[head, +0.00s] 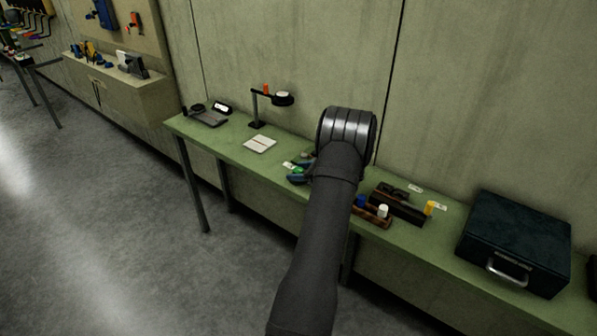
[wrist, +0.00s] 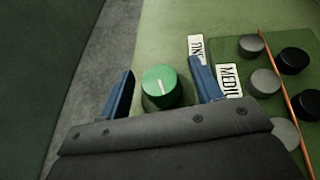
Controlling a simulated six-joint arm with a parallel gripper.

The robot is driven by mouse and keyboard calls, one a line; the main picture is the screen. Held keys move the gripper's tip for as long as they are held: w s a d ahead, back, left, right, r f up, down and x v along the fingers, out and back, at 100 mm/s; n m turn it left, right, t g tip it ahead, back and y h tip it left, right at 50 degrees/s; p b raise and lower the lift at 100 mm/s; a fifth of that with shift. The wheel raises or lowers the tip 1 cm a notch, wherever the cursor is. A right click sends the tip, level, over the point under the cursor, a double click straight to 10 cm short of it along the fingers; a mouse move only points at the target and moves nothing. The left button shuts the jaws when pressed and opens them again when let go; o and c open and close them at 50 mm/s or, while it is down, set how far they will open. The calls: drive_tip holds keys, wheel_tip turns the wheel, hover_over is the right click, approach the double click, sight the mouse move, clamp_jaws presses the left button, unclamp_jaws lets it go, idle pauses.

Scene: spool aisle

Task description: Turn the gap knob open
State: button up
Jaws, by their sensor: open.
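A round green knob (wrist: 161,87) with a white pointer line on its top shows in the wrist view, between the two blue fingers of my gripper (wrist: 163,88). The fingers are apart, with a gap on each side of the knob, and do not appear to touch it. The pointer line is tilted a little from straight up. In the head view my arm hides most of this spot; a small green part shows just left of it on the green bench (head: 235,137).
In the wrist view, white labels (wrist: 228,80) and a green board (wrist: 273,85) with grey and black discs and an orange strip lie right of the knob. In the head view, a dark case (head: 515,240) stands at the right, a lamp (head: 270,98) and white pad (head: 260,144) at the left.

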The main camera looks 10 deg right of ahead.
drive_tip(key=shift+a, duration=0.1)
drive_tip(key=c, duration=1)
drive_tip(key=shift+w+n+g+y, duration=0.15)
drive_tip(key=shift+n+g+y, duration=0.45)
drive_tip(key=shift+n+g, duration=0.4)
drive_tip(key=shift+n+g+y, duration=0.5)
drive_tip(key=shift+n+g, duration=0.8)
drive_tip(key=shift+g, duration=0.2)
drive_tip(key=o, duration=1)
drive_tip(key=shift+v, duration=3.8)
